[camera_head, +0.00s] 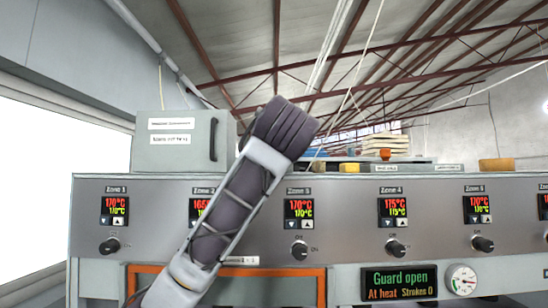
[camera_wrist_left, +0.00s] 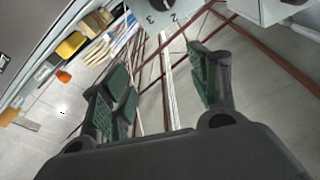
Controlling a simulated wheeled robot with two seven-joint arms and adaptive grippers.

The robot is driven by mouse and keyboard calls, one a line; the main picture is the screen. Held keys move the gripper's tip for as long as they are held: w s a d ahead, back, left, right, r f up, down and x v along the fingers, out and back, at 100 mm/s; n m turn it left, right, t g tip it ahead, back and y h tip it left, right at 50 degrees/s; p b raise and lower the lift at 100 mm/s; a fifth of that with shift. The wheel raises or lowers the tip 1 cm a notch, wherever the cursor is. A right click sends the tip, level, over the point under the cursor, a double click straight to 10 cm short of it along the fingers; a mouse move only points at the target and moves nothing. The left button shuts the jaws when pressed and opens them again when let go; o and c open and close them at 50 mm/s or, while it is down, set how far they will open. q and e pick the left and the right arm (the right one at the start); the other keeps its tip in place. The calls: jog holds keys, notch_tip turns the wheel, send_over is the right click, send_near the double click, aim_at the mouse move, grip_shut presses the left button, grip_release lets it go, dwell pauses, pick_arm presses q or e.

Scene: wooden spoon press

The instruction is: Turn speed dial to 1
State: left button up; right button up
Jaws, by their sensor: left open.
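A dial face (camera_wrist_left: 160,14) with the numerals 3 and 2 shows at the top edge of the left wrist view, partly cut off. A dark pointer or knob lies at its cut-off edge; where it points I cannot tell. My left gripper (camera_wrist_left: 162,64) is open, its two green-padded fingers apart with nothing between them. The dial lies beyond the fingertips, apart from them. In the head view one of my arms rises from the lower left and hides part of the panel; no fingers show there. My right gripper is not in view.
In the head view the grey control panel (camera_head: 350,225) carries several zone displays and black knobs. A "Guard open" display (camera_head: 399,283) and a gauge (camera_head: 462,280) sit below. A grey box (camera_head: 182,158) stands on top at left. Blocks and stacked boards (camera_head: 384,146) lie on top at right.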

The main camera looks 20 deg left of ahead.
pick_arm(q)
jog(key=a+f+n+g, duration=0.1)
jog(key=a+f+n+g+y, duration=0.1)
jog(key=a+f+n, duration=0.1)
jog(key=f, duration=0.1)
jog(key=shift+s+g+y, duration=0.3)
jog(key=shift+g, duration=0.1)
jog(key=shift+w, duration=0.1)
jog(key=shift+p+x, duration=2.5)
jog(key=shift+x, duration=4.3)
jog(key=c, duration=1)
